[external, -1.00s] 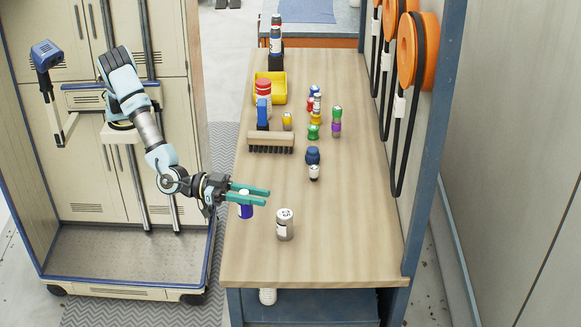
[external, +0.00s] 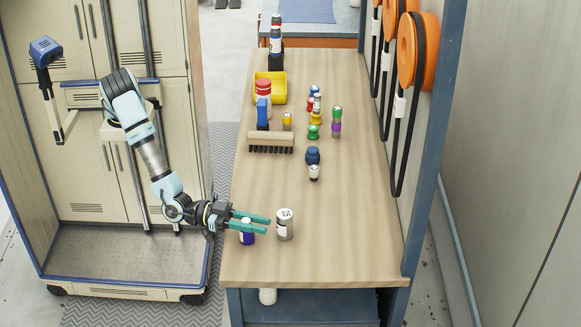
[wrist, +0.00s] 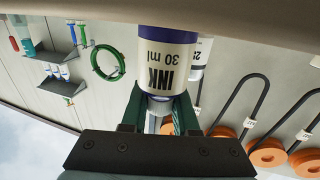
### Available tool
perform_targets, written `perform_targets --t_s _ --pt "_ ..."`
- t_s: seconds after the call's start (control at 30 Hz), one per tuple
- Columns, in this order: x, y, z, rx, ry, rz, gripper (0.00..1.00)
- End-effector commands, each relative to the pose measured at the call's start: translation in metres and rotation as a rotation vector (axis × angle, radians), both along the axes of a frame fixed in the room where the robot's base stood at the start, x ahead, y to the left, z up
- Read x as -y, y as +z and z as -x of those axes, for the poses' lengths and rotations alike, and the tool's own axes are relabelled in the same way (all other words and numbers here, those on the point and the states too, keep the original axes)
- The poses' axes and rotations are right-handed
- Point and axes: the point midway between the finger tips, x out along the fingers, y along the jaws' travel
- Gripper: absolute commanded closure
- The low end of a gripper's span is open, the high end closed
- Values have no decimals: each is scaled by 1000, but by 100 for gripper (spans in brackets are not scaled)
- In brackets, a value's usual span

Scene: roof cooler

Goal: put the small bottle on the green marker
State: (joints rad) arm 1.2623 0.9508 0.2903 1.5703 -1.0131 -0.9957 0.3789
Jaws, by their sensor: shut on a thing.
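My gripper (external: 266,225) is shut on a small ink bottle (external: 247,236) with a blue and white body, above the near left part of the table. In the wrist view the bottle (wrist: 168,50) stands between the fingers, its label reading "INK 30 ml" upside down. A taller white and grey bottle (external: 285,226) stands just right of my fingertips. No flat green marker is clear to me. Small green pieces show farther back, one low green piece (external: 313,132) and one green top on a purple piece (external: 337,111).
The wooden table (external: 330,245) is clear at its near right. A wide brush (external: 270,142), a yellow bin (external: 281,90), a dark blue piece (external: 313,155) and a small white bottle (external: 314,173) stand farther back. A wall with orange reels (external: 418,50) borders the right.

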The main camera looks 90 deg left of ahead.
Motion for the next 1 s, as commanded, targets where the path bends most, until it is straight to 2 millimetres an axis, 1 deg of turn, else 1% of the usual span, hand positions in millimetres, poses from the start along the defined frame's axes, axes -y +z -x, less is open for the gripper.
perform_targets --t_s 0.03,0.07,0.3,0.33,0.53,0.63,0.67,0.77,1.0 --pt "0 -2 0 0 0 0 100" --pt "0 -2 0 0 0 0 71" --pt "0 -1 0 0 0 0 44" --pt "0 -1 0 0 0 0 42" --pt "0 -1 0 0 0 0 42" --pt "0 -4 0 0 -1 -1 42" --pt "0 -4 3 0 -1 0 42" --pt "-4 -5 16 0 -1 1 42" --pt "-16 -3 63 -2 -2 0 42"
